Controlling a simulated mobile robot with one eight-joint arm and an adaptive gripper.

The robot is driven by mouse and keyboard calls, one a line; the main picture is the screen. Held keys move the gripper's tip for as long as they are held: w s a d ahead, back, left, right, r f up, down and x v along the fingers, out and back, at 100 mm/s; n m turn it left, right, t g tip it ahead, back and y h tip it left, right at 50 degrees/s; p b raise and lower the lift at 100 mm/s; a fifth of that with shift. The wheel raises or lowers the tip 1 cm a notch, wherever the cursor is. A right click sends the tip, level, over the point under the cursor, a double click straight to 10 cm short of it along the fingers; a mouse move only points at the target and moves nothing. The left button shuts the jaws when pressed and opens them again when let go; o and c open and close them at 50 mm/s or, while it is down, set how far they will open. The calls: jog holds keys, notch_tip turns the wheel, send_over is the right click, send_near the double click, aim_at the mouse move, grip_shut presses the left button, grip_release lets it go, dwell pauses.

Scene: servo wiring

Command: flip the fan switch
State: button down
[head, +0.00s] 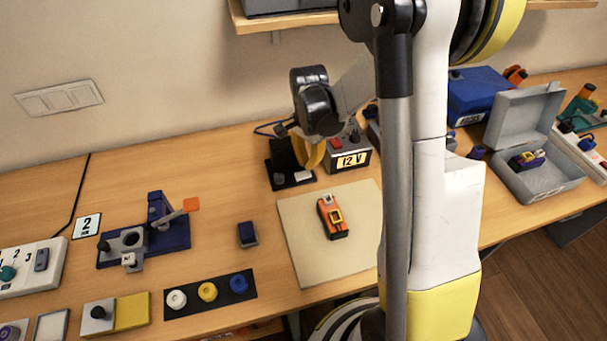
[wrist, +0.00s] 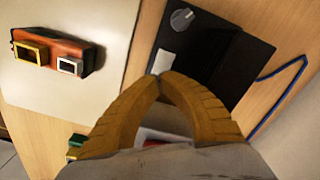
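A black unit (head: 290,181) stands at the back of the bench, left of the 12 V box. It has a pale rectangular patch (head: 303,176) and a small grey knob (head: 278,179). In the wrist view the black unit (wrist: 225,50) shows its grey knob (wrist: 181,19) and pale patch (wrist: 163,62). I cannot tell which part is the fan switch. My gripper (wrist: 160,78) is shut and empty, its yellow fingertips together beside the pale patch; contact is unclear. In the head view my gripper (head: 314,158) is beside the black unit and partly hides it.
The 12 V box (head: 350,158) stands close at the right. An orange block (head: 332,217) lies on a beige mat (head: 300,245) in front. A blue cable (wrist: 276,85) runs beside the black unit. A dark blue block (head: 248,234) lies left of the mat, with bare bench around it.

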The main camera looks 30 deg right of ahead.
aim_at(307, 173)
jog(key=shift+f+b, duration=1.5)
jog(key=shift+f, duration=0.25)
dwell(1.0)
jog(key=shift+r, duration=0.1)
jog(key=shift+r+p, duration=2.35)
jog(key=shift+r, duration=1.05)
jog(key=shift+r, duration=0.15)
jog(key=s+a+r+n+t+b, duration=0.2)
jog(key=s+a+r+n+t, duration=0.1)
jog(key=s+a+r+n, duration=0.2)
jog(key=s+a+r+n+t+b, duration=0.2)
jog(key=s+a+r+n+t, duration=0.2)
jog(key=s+n, duration=0.5)
notch_tip(307, 173, up, 2)
jog(key=shift+s+a+r, duration=0.25)
jog(key=shift+s+a, duration=0.5)
jog(key=shift+s, duration=0.2)
